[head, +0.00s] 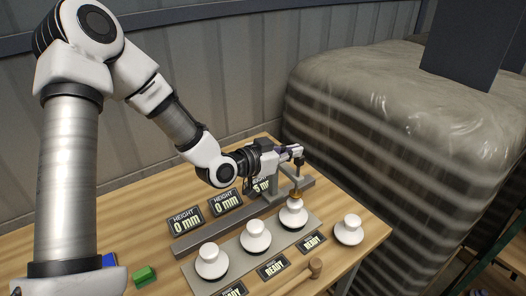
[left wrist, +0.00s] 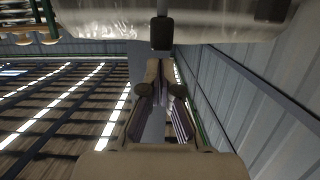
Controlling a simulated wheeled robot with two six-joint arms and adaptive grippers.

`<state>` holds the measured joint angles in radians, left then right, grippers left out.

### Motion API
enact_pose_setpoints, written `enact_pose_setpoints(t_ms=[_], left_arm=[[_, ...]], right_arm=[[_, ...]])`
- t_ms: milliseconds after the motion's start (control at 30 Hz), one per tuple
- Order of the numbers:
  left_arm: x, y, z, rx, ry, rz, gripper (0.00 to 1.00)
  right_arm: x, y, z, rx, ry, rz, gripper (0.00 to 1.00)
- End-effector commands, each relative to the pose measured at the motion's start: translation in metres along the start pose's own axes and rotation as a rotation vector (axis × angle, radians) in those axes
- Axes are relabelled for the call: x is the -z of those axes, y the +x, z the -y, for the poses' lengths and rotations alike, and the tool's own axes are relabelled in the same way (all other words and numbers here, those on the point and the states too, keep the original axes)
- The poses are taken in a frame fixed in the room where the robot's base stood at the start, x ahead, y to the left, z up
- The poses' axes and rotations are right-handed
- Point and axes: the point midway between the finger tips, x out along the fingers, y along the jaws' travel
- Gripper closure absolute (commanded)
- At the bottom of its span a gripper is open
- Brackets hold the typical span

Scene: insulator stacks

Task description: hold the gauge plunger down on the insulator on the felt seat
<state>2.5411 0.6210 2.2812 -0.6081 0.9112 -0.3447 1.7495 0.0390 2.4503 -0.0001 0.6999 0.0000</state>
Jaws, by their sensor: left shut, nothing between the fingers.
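A white insulator (head: 293,214) stands upright under the gauge plunger (head: 299,163), at the right end of a row on a grey strip (head: 229,281). The plunger has a dark knob and a thin shaft with a brass-coloured lower end that appears to meet the insulator's top; exact contact is too small to tell. My left gripper (head: 295,152) is shut and empty, at the knob's height or just above it. In the left wrist view its fingers (left wrist: 160,68) point at the dark knob (left wrist: 162,33). The felt seat is hidden under the insulator. My right gripper is not in view.
Two more insulators (head: 211,261) (head: 255,236) stand in the row, and one (head: 348,230) is on the table to the right. Displays behind read 0 mm (head: 186,219); one by the gauge is partly hidden by my arm.

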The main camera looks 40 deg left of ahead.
Motion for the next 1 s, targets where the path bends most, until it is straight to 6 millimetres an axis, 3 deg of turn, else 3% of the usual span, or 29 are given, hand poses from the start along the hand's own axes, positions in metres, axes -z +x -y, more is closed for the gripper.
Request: enact_pose_setpoints(t_ms=[33, 100, 333, 400, 633, 1000], left_arm=[[0.006, -0.017, 0.001, 0.001, -0.022, 0.001, 1.00], [0.010, -0.032, 0.001, 0.000, -0.021, -0.001, 1.00], [0.014, -0.076, 0.001, 0.002, -0.019, -0.004, 1.00], [0.004, -0.080, 0.004, 0.012, -0.015, -0.007, 1.00], [0.003, -0.093, 0.002, 0.004, -0.009, -0.006, 1.00], [0.003, -0.094, 0.001, 0.001, -0.006, -0.006, 1.00]], right_arm=[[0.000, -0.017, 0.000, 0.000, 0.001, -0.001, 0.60], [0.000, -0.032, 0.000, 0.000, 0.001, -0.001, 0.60], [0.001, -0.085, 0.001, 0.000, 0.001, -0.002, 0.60], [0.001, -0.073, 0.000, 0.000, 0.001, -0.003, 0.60], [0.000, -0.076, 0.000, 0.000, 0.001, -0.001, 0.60], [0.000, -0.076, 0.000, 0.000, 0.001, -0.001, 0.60]])
